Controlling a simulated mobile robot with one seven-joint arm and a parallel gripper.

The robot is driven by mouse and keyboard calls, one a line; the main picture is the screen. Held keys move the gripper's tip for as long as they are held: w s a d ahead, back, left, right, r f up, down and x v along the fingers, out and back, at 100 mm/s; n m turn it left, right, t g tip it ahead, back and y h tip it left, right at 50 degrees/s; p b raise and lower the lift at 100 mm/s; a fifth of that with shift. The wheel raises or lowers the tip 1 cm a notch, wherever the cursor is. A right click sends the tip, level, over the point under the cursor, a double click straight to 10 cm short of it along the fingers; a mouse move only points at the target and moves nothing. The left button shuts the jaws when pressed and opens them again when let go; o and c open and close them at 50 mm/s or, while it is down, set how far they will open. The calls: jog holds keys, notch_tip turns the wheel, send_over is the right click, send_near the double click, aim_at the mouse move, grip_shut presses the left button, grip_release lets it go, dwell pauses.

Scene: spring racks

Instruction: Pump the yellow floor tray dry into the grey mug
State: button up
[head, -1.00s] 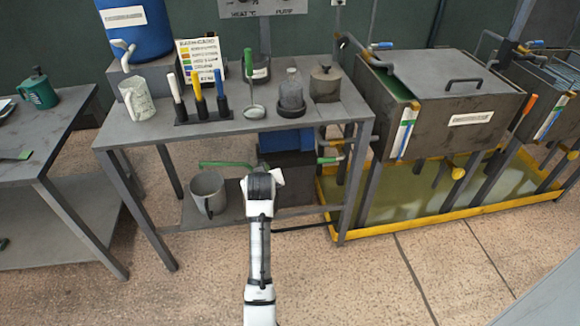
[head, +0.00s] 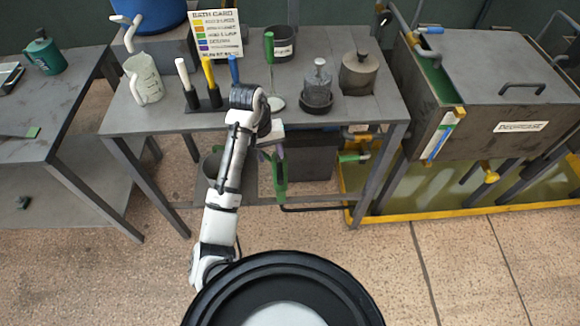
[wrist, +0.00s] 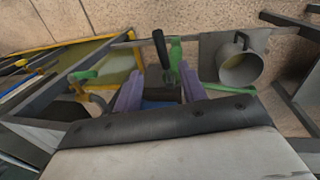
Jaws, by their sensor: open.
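The yellow floor tray (head: 480,216) lies under the tanks at right and holds murky yellowish liquid; its corner shows in the wrist view (wrist: 62,46). The grey mug (head: 211,165) stands on the bench's low shelf, partly hidden by my arm; in the wrist view (wrist: 240,68) it is right of my fingers. My gripper (wrist: 160,88), with purple fingers, is open at the front of the bench, below its top. A dark handle (wrist: 160,48) and green parts (wrist: 176,52) show between and beyond the fingers. A green part (head: 279,175) shows by the gripper; contact is unclear.
The bench top (head: 345,112) carries a white jug (head: 146,80), colored handles in a rack and a bottle (head: 318,80). Bench legs (head: 368,178) and the low shelf frame bound the space around my gripper. The floor in front is clear. Another table (head: 60,110) stands at left.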

notch_tip(320, 180, down, 2)
jog(key=b, duration=0.1)
send_over(279, 176)
jog(key=f, duration=0.5)
jog(key=shift+s+a+f, duration=0.1)
jog(key=shift+a+f, duration=0.15)
jog(key=shift+a, duration=0.05)
jog(key=shift+d+f+p, duration=0.25)
jog(key=shift+f, duration=1.25)
jog(key=shift+d+f+p, duration=0.2)
jog(key=shift+f+p, duration=0.05)
jog(key=shift+f, duration=1.25)
jog(key=shift+c, duration=0.3)
grip_shut()
